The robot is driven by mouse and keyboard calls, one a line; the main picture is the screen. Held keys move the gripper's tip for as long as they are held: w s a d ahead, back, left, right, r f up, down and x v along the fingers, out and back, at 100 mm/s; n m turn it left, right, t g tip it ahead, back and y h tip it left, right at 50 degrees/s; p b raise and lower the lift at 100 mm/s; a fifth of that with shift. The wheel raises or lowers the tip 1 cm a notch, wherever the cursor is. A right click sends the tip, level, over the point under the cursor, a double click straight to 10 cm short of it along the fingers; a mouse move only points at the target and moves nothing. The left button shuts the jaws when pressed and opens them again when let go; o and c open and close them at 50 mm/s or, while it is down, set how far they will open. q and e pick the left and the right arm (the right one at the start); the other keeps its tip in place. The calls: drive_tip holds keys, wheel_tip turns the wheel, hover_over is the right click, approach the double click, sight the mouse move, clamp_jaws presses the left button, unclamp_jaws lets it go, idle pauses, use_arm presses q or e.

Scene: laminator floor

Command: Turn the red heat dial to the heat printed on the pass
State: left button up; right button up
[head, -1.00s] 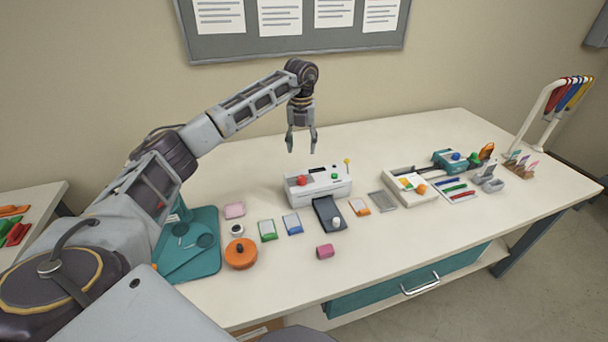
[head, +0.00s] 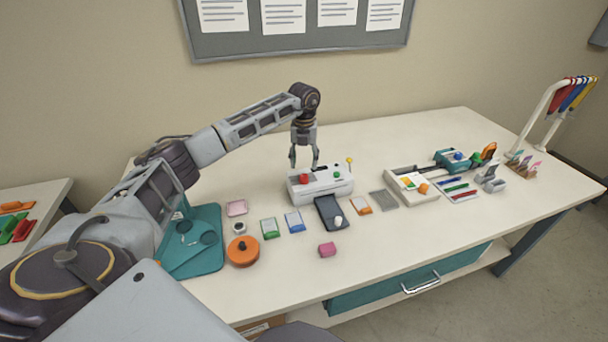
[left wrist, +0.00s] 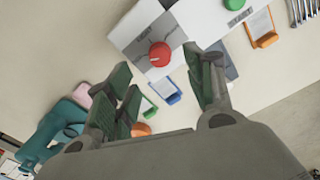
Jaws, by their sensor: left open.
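The red heat dial (head: 304,178) sits on top of the white laminator (head: 322,190), at its left end. In the left wrist view the dial (left wrist: 160,54) is a round red knob with a pale mark, on a grey printed plate. My left gripper (head: 304,164) is open and empty, just above and behind the dial, apart from it as far as I can tell. In the left wrist view its fingers (left wrist: 165,90) spread either side below the dial. Which of the small cards is the pass, and any heat printed on it, I cannot tell. My right gripper is out of view.
A green knob (head: 337,174) and a yellow-tipped stalk (head: 349,161) stand on the laminator's right. A white tray (head: 411,187) stands right. The table behind the laminator is clear.

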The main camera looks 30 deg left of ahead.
sight(304, 176)
use_arm(q)
drive_tip(key=shift+f+p, duration=0.35)
drive_tip(key=shift+f, duration=3.05)
drive_tip(key=shift+c, duration=0.4)
drive_tip(key=c, duration=1)
